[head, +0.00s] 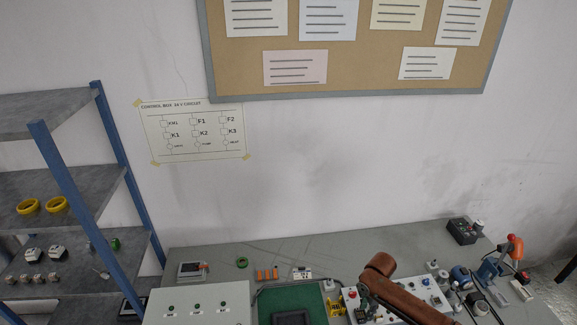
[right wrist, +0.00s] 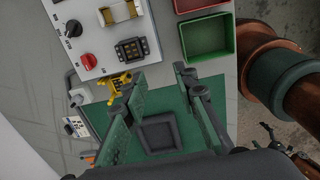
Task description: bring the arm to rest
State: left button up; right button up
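My right arm (head: 395,288) shows in the head view as a rusty brown link that comes in from the bottom right over the bench. My right gripper (right wrist: 156,80) shows in the right wrist view with its two green-padded fingers spread apart and nothing between them. Below the fingers lie a green mat (right wrist: 177,118) and a dark square tray (right wrist: 160,134). The mat (head: 277,299) and the dark tray (head: 291,318) also show at the bottom of the head view. My left gripper is in neither view.
The grey bench (head: 340,247) carries a control panel (head: 420,285), a white box (head: 198,300), a yellow part (head: 336,307) and an orange-topped tool (head: 515,246). Red and green bins (right wrist: 207,38) lie beyond the fingers. A blue-framed shelf (head: 60,182) stands left. The space above the bench's back is clear.

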jog(key=s+a+f+m+t+y, duration=0.25)
jog(key=s+a+f+m, duration=0.3)
jog(key=s+a, duration=0.6)
jog(key=s+d+r+m+t+h, duration=0.1)
jog(key=s+d+r+m+h, duration=0.1)
jog(key=s+d+m, duration=0.65)
jog(key=s+d+r+m+h, duration=0.25)
jog(key=s+d+m, duration=0.35)
jog(key=s+d, duration=0.55)
jog(key=s+a+f+n+g+y+b, duration=0.2)
jog(key=f+b, duration=0.8)
jog(key=f, duration=2.8)
pick_arm(q)
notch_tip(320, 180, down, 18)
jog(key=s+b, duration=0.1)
jog(key=b, duration=0.7)
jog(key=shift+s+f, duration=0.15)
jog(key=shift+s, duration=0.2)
pick_arm(e)
jog(key=s+f, duration=1)
jog(key=f, duration=0.3)
jog(key=s+a+f, duration=0.1)
jog(key=s+f, duration=0.9)
jog(key=f, duration=0.4)
jog(key=shift+s, duration=0.25)
